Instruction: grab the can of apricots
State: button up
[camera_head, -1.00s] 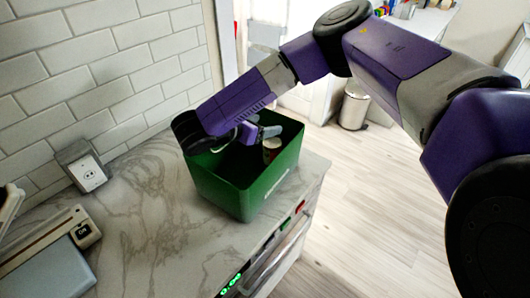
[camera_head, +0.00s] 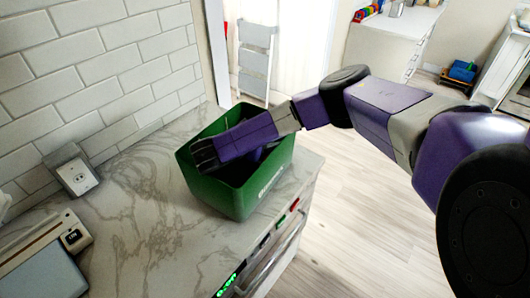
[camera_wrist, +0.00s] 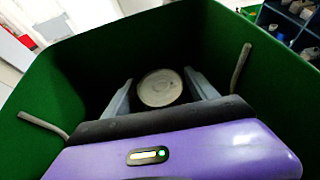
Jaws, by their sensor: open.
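The can (camera_wrist: 160,88) stands inside the green bin, its round pale top facing the wrist camera; no label can be read in this view. My gripper (camera_wrist: 159,86) is open, with one grey finger on each side of the can. I cannot tell whether the fingers touch it. In the head view my purple wrist reaches down into the green bin (camera_head: 240,200), and the fingers and can are hidden there behind the wrist and bin wall.
The bin's tall walls surround my gripper closely. It stands on a marble counter (camera_head: 140,220) near the counter's right edge. A tiled wall (camera_head: 90,75) with an outlet (camera_head: 76,177) is at the left. Open floor (camera_head: 350,220) lies to the right.

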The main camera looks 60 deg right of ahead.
jog(key=shift+p+x, duration=0.3)
jog(key=shift+x, duration=1.15)
jog(key=shift+c, duration=0.5)
grip_shut()
jog(key=shift+r, duration=0.15)
